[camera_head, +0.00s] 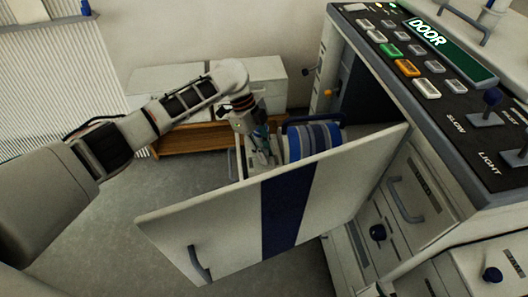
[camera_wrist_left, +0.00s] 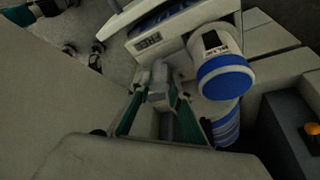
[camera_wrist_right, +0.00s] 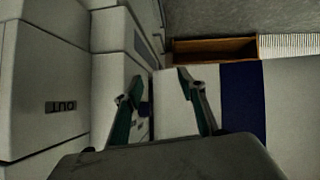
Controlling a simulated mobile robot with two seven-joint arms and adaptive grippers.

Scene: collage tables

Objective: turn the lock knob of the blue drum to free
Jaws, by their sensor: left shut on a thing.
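The blue drum (camera_head: 314,141), striped in blues and grey, sits low behind the pulled-out front panel (camera_head: 230,207) and is partly hidden by it. My left gripper (camera_head: 264,155) reaches down behind that panel, just left of the drum. In the left wrist view, my left gripper (camera_wrist_left: 160,98) is shut on a small grey piece (camera_wrist_left: 159,77), which appears to be the lock knob. Its marking and turn position cannot be read. My right gripper (camera_wrist_right: 162,82) is open and empty in the right wrist view, with the white and blue panel beyond it.
The control console (camera_head: 430,60) with buttons and levers is at the upper right. A wooden shelf (camera_head: 190,137) with white boxes (camera_head: 165,78) is at the back. Grey floor lies open at left.

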